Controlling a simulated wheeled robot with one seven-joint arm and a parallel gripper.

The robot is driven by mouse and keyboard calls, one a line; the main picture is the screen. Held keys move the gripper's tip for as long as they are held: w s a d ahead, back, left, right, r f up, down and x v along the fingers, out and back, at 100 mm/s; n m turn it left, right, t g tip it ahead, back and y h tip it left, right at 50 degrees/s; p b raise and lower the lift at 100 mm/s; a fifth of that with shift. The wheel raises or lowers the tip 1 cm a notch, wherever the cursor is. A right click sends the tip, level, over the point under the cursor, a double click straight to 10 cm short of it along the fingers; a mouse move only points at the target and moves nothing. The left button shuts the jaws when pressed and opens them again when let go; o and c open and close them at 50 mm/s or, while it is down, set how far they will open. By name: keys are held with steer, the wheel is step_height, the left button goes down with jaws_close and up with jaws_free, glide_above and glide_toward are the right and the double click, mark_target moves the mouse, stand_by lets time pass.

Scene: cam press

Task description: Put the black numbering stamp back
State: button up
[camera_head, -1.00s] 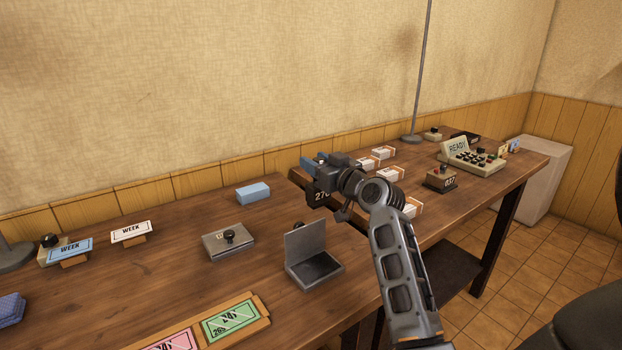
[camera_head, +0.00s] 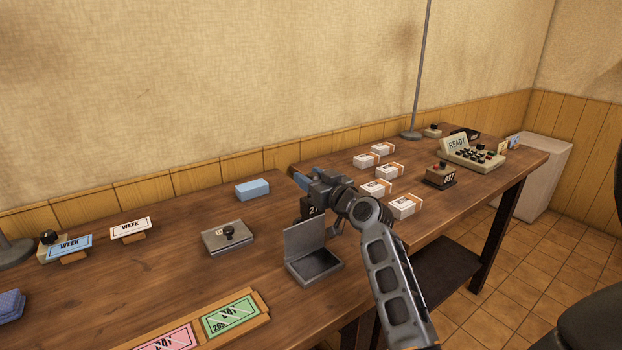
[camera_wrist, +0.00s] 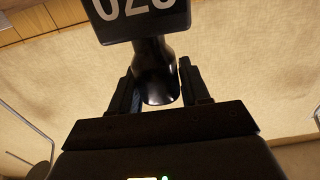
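The black numbering stamp (camera_wrist: 158,70) hangs between the two fingers of my gripper (camera_wrist: 158,88) in the wrist view. The fingers are shut on its dark, rounded handle, and its block with white digits shows at the top, cut off by the picture edge. In the head view my gripper (camera_head: 318,182) is above the table, behind the open grey ink pad box. The stamp's dark number block (camera_head: 309,207) shows just below it, partly hidden by my wrist.
A grey tin (camera_head: 228,238), a blue block (camera_head: 252,189) and a ticket tray (camera_head: 262,322) are left.

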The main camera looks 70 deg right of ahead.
steer(key=o, duration=0.4)
steer(key=shift+s+r, duration=0.1)
steer(key=shift+r, duration=0.1)
steer(key=b+v, duration=0.2)
steer(key=v, duration=1)
